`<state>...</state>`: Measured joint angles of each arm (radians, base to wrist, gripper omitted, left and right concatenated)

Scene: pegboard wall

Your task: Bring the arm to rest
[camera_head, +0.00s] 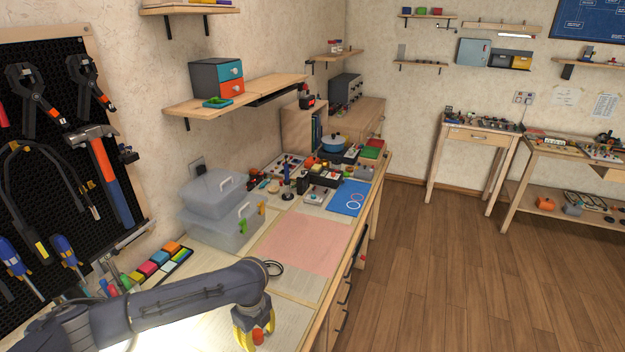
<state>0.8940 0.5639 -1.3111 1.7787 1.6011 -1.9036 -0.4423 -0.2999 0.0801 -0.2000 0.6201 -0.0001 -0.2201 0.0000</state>
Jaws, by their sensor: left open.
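My left arm comes in from the lower left and reaches over the workbench (285,290). Its gripper (254,335) points down near the bench's front edge, with yellow fingers apart. A small orange-red piece (258,337) shows between the fingers; I cannot tell whether it is a separate object or touches them. My right gripper is not in view.
A pink mat (300,243) lies clear beyond the gripper. Stacked clear bins (222,232) stand against the wall. A pegboard (60,150) holds a hammer (105,175) and pliers at the left. Open wooden floor (450,270) lies to the right.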

